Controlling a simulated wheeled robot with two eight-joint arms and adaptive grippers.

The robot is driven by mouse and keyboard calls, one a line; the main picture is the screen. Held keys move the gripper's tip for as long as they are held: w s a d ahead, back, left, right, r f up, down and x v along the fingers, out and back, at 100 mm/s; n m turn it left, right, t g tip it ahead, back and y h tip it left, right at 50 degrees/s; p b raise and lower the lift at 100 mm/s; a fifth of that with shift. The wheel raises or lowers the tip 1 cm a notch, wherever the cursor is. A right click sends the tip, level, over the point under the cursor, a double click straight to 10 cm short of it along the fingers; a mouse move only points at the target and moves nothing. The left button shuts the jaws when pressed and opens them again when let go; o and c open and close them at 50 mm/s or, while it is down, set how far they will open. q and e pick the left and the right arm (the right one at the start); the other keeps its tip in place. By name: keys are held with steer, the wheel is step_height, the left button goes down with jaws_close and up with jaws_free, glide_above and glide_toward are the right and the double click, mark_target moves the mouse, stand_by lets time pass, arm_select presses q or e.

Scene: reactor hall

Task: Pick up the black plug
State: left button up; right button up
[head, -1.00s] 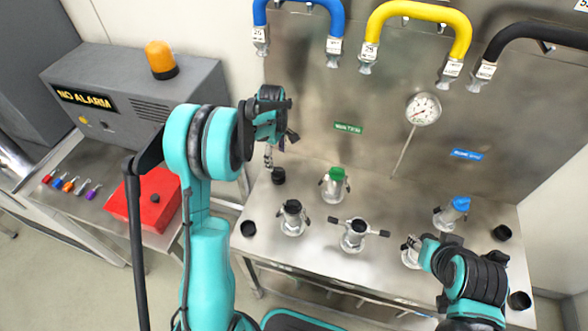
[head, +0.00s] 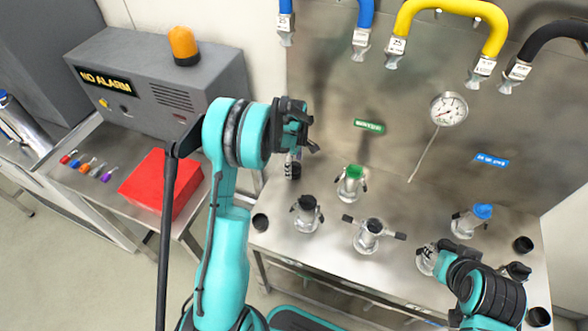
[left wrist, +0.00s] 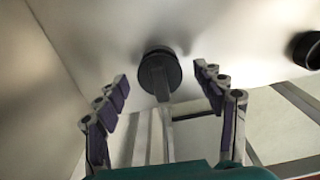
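The steel bench (head: 330,250) also carries green-capped (head: 351,184) and blue-capped (head: 470,220) fittings, a T-handled one (head: 370,235) and black rings (head: 260,221). Coloured hoses and a gauge (head: 449,109) are on the back panel. A red box (head: 165,185) stands left.

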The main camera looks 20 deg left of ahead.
arm_select(q)
steer(key=c, duration=1.1)
steer(key=shift+c, duration=0.3)
steer(key=shift+r, duration=0.1)
